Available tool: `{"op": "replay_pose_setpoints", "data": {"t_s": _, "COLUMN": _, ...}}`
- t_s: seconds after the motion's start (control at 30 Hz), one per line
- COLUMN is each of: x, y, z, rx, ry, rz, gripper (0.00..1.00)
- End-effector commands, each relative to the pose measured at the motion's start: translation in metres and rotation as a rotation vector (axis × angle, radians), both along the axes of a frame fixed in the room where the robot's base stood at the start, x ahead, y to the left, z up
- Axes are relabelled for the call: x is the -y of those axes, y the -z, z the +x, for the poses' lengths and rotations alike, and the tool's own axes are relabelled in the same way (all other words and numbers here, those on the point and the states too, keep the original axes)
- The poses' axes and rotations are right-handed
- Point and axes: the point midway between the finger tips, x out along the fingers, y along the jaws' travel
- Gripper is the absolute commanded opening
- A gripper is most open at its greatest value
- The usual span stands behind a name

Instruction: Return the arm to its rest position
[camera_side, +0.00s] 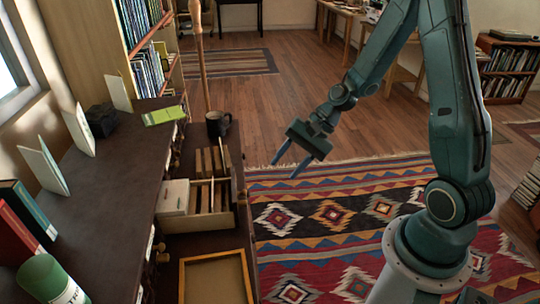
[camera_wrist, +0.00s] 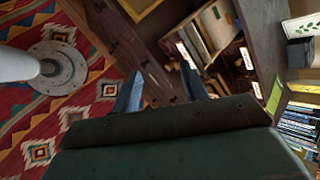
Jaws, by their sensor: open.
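My gripper (camera_side: 291,161) is at the end of my raised teal arm, in the air over the rug and floor in the side view. Its two blue fingers are apart with nothing between them. In the wrist view the fingers of my gripper (camera_wrist: 162,94) also stand apart and empty. My arm is bent, with its forearm angled down to the left toward the dark cabinet. The gripper is to the right of the open drawer and touches nothing that I can see.
A dark cabinet (camera_side: 112,192) at the left bears standing books, a green book (camera_side: 164,116) and a green cylinder (camera_side: 52,280). An open wooden drawer (camera_side: 205,220) holds books. A black mug (camera_side: 217,124) is behind it.

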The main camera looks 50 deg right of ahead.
Motion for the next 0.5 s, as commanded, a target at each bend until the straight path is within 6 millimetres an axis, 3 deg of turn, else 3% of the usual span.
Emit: {"op": "replay_pose_setpoints", "data": {"t_s": 0.5, "x": -0.018, "y": -0.075, "z": -0.037, "rx": 0.150, "ry": -0.391, "rz": -0.387, "gripper": 0.44}}
